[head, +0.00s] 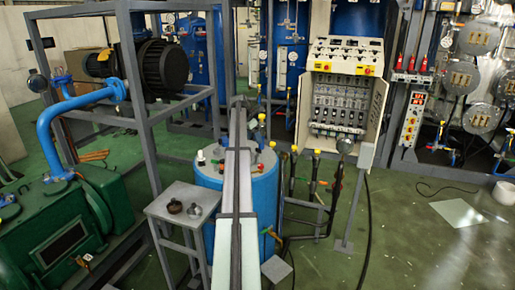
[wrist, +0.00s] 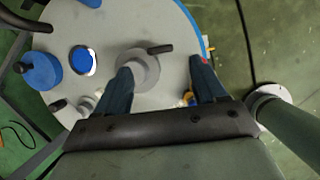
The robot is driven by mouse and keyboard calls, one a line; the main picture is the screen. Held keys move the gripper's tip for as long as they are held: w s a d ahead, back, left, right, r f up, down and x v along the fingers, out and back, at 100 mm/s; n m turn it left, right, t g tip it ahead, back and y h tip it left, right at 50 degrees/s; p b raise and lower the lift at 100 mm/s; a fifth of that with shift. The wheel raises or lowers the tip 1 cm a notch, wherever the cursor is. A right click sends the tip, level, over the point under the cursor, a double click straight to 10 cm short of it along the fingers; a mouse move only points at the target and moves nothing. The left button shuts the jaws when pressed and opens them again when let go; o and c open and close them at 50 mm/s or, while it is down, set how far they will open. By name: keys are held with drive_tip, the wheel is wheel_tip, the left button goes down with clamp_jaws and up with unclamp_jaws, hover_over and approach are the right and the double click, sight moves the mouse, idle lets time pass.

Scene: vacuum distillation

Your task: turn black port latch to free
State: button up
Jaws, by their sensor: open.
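In the wrist view my gripper (wrist: 165,70) is open and empty, its two dark fingers spread above the grey tank lid (wrist: 190,22). A round grey fitting (wrist: 140,68) lies partly under the left finger. A short black latch handle (wrist: 160,49) sticks out from it to the right, between the fingertips in the picture, and I see no finger touching it. Another black-ended handle (wrist: 57,105) is at the lid's lower left. In the head view the blue tank (head: 268,205) stands behind my arm, which hides part of its lid; my gripper cannot be made out there.
On the lid are a blue knob (wrist: 42,70) and a blue-rimmed round port (wrist: 83,60). A grey pole (wrist: 290,120) stands at the right of the wrist view. In the head view a small grey table (head: 165,212) holds two round parts. Pipes and valves stand right of the tank.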

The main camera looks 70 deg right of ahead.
sight(257, 148)
drive_tip(key=shift+x, duration=3.55)
drive_tip(key=shift+c, duration=0.2)
drive_tip(key=c, duration=1)
drive_tip(key=shift+m, duration=0.4)
drive_tip(key=m+y, duration=0.1)
drive_tip(key=m, duration=0.1)
drive_tip(key=m+g+y, duration=0.1)
drive_tip(key=m, duration=0.2)
drive_tip(key=shift+w+d+m+g, duration=0.15)
drive_tip(key=shift+m+g, duration=0.15)
drive_tip(key=m+y, duration=0.1)
drive_tip(key=m, duration=0.1)
drive_tip(key=m+y, duration=0.1)
drive_tip(key=m, duration=0.2)
drive_tip(key=shift+g, duration=0.3)
drive_tip(key=shift+m, duration=0.4)
